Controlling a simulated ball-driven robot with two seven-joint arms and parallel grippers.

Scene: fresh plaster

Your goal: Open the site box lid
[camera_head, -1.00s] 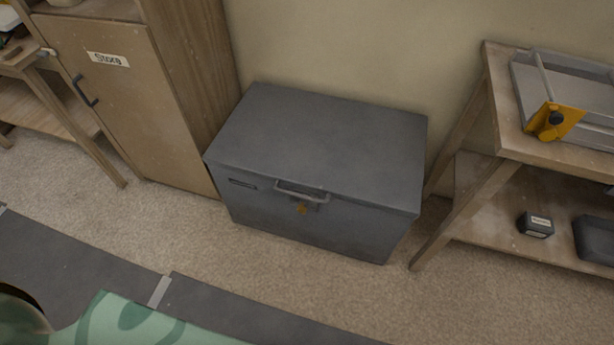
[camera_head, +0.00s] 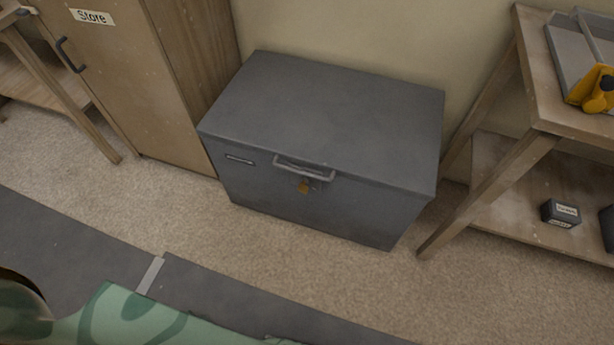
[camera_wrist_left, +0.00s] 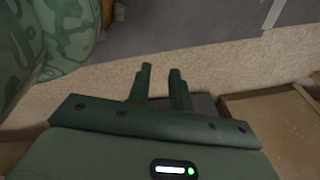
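The site box (camera_head: 320,120) is a dark grey metal chest on the floor against the wall, in the middle of the head view. Its lid (camera_head: 335,110) is flat and closed. Neither gripper shows in the head view.
A wooden cabinet (camera_head: 130,75) marked "Store" stands left of the box. A wooden bench (camera_head: 565,115) with a yellow-and-grey tool (camera_head: 590,90) and a lower shelf stands close on the right. Carpet (camera_head: 270,255) and a dark floor strip (camera_head: 225,290) lie in front.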

